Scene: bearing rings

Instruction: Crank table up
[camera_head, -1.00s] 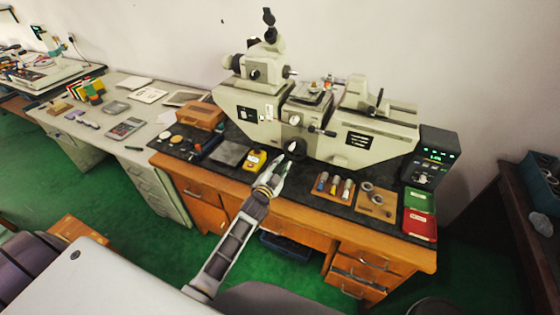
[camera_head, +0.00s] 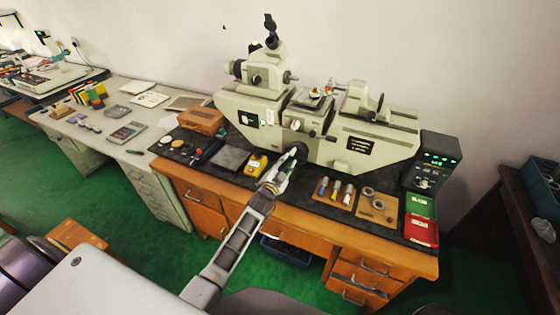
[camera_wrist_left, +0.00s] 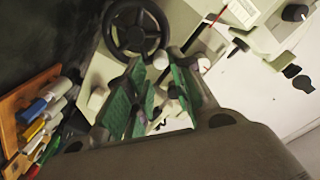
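The measuring machine (camera_head: 360,140) stands on the bench, grey-cream, with a small central table (camera_head: 314,98) carrying parts. A dark handwheel (camera_head: 301,149) sits low on its front; in the left wrist view it is a black spoked wheel (camera_wrist_left: 151,41). My left gripper (camera_head: 289,156) is at the front of the wheel. In the left wrist view its green-padded fingers (camera_wrist_left: 160,88) are spread apart, below the wheel in the picture. A pale knob (camera_wrist_left: 160,60) shows near the fingertips; whether they touch it I cannot tell. My right gripper is not in view.
A yellow device (camera_head: 257,163) lies left of my gripper. A wooden tray with coloured tubes (camera_head: 337,190) and a board with rings (camera_head: 377,204) lie to its right. Green and red boxes (camera_head: 421,228) and a black display unit (camera_head: 433,163) are further right.

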